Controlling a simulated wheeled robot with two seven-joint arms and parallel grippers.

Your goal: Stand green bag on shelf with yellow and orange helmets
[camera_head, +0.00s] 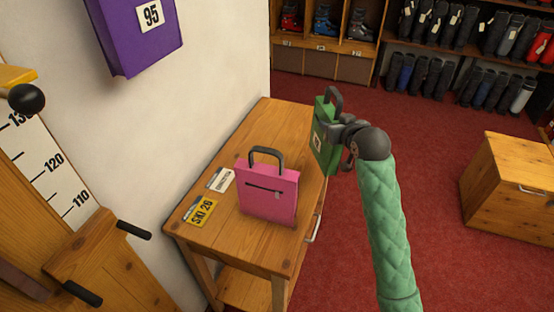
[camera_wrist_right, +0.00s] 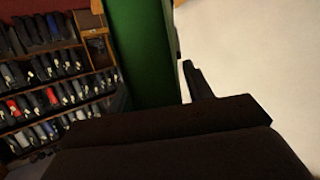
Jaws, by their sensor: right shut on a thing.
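The green bag (camera_head: 321,152) has a dark handle on top and a small white label on its face. In the head view it is upright at the right edge of the wooden table; I cannot tell whether it touches the table. My right gripper (camera_head: 339,132) is shut on the green bag at its upper right side. In the right wrist view the green bag (camera_wrist_right: 146,50) is a tall green panel just beyond the dark gripper parts. My left gripper is not in view. No shelf with yellow and orange helmets shows in these frames.
The wooden table (camera_head: 265,128) holds a pink bag (camera_head: 267,194), a yellow tag (camera_head: 199,211) and a white tag (camera_head: 221,179). A purple bag (camera_head: 133,35) is at the wall. A wooden chest (camera_head: 505,185) stands right on open red carpet (camera_head: 425,150). Boot racks line the back.

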